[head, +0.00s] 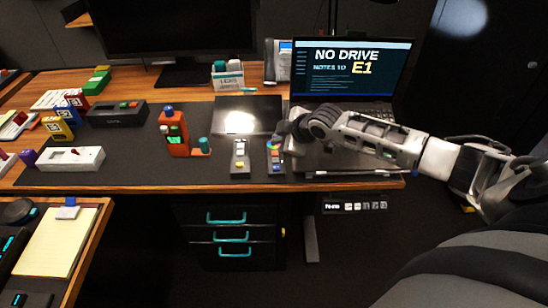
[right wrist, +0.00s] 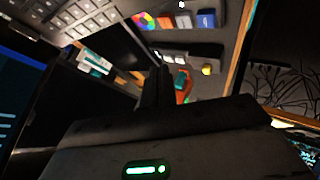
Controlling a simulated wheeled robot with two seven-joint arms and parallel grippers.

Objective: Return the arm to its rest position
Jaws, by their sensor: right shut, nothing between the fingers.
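My right arm (head: 380,145) reaches in from the right over the laptop's front left part. Its gripper (head: 290,134) hangs at the desk's middle, close to a small dark panel (head: 275,157) with coloured buttons. Whether it touches the panel I cannot tell. In the right wrist view the fingers (right wrist: 155,84) are together with nothing between them. The panel's colour wheel (right wrist: 144,20) shows beyond them, apart from the fingertips in the picture. My left gripper is in neither view.
An open laptop (head: 352,72) stands under and behind my right arm. A grey switch panel (head: 240,158), an orange device (head: 173,135) and a dark tablet (head: 248,116) lie to the left. A drawer unit (head: 230,235) is below the desk. Dark floor is clear at right.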

